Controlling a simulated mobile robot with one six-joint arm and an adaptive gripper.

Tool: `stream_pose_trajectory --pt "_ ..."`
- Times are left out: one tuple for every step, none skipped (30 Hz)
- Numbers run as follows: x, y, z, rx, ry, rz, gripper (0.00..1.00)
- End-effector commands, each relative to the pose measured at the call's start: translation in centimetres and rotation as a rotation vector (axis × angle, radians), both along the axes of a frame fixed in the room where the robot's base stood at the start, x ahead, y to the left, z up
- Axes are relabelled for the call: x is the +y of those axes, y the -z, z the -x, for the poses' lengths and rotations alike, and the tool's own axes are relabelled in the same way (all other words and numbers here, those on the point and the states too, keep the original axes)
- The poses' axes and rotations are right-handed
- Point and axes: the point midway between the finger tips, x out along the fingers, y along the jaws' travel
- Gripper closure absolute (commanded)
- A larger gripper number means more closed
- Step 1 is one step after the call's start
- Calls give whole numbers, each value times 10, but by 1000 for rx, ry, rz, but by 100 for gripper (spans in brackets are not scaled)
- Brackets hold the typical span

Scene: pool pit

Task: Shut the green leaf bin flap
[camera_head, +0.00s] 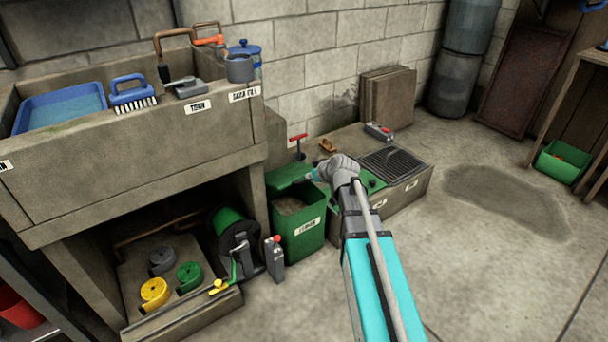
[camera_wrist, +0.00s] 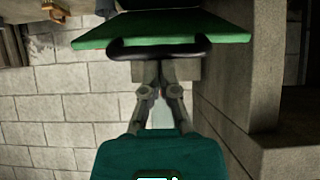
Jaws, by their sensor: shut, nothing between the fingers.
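The green leaf bin (camera_head: 299,237) stands on the floor beside the stone bench, with a white label on its front. Its green flap (camera_head: 287,176) is raised at the back, and the dim interior shows below it. My gripper (camera_head: 303,180) is shut and empty at the flap's right side, and its tips are small in the head view. In the wrist view, the fingers (camera_wrist: 160,75) point at the flap's green edge (camera_wrist: 90,42), with a dark curved bar across their ends. I cannot tell whether they touch the flap.
A stone sink bench (camera_head: 130,185) with a blue tray and brush stands on the left. A hose reel (camera_head: 236,240) is left of the bin. A low stone block with a drain grate (camera_head: 394,161) is at the right. The floor at right is open.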

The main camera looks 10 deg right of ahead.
Motion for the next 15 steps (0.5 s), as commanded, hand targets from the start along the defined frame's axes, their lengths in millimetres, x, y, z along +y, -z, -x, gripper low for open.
stream_pose_trajectory --pt "0 13 5 0 -1 0 100" --pt "0 17 7 0 -2 0 100" --pt "0 22 10 0 -4 0 100" --pt "0 26 11 0 -5 0 100" --pt "-1 30 13 1 -6 1 100" --pt "-1 35 15 1 -7 1 100" --pt "-1 38 16 1 -7 1 100" --pt "-2 41 18 1 -7 1 100" --pt "-2 46 19 1 -8 1 100" --pt "-2 49 20 1 -8 1 100" --pt "-3 51 22 1 -8 1 100" --pt "-3 55 23 1 -8 1 100" --pt "-4 57 24 1 -8 1 100" --pt "-4 59 24 1 -9 1 100" --pt "-4 62 25 1 -9 1 100"
